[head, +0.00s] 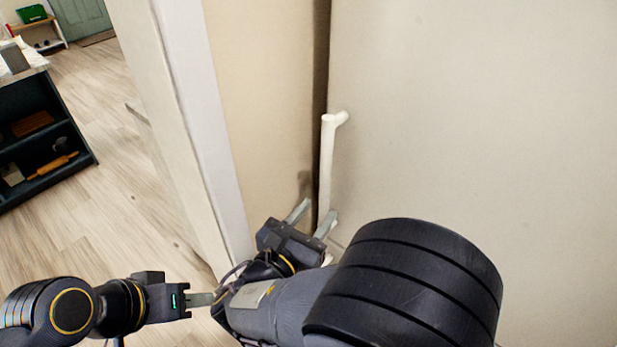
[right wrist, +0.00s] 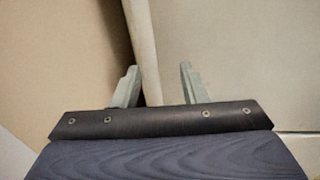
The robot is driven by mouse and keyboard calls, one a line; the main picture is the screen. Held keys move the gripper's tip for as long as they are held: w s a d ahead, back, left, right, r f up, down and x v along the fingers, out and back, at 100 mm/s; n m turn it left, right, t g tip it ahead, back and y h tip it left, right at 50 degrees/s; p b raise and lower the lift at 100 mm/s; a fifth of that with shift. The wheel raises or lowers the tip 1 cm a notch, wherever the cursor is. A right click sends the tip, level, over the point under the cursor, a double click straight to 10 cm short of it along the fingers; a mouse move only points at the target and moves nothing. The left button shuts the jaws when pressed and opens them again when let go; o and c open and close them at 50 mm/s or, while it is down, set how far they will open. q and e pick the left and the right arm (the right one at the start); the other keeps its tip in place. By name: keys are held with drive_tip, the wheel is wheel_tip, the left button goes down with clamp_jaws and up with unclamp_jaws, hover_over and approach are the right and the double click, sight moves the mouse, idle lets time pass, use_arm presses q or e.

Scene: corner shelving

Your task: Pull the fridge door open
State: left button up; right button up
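The fridge door (head: 480,130) is a large cream panel filling the right of the head view, and it looks closed. Its white upright bar handle (head: 327,165) stands near its left edge, by a dark vertical gap. My right gripper (head: 313,217) is at the lower part of the handle with its fingers apart. In the right wrist view the handle (right wrist: 143,45) passes between the open fingers (right wrist: 158,84), nearer the left one; contact is not clear. My left gripper (head: 201,299) is low at the left, away from the handle, its fingers seen edge-on.
A beige panel (head: 262,100) and a pale upright edge (head: 205,110) stand left of the handle. A dark shelf unit (head: 45,150) with items is at the far left. Wooden floor (head: 110,210) is clear between them.

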sight(322, 192)
drive_tip(key=shift+n+t+y, duration=0.3)
drive_tip(key=shift+n+t, duration=0.1)
drive_tip(key=x, duration=0.5)
drive_tip(key=a+x, duration=0.1)
drive_tip(key=x, duration=0.1)
drive_tip(key=shift+w+r+p, duration=0.1)
drive_tip(key=shift+w+p, duration=0.3)
drive_tip(key=shift+a, duration=0.1)
drive_tip(key=shift+c, duration=0.5)
clamp_jaws()
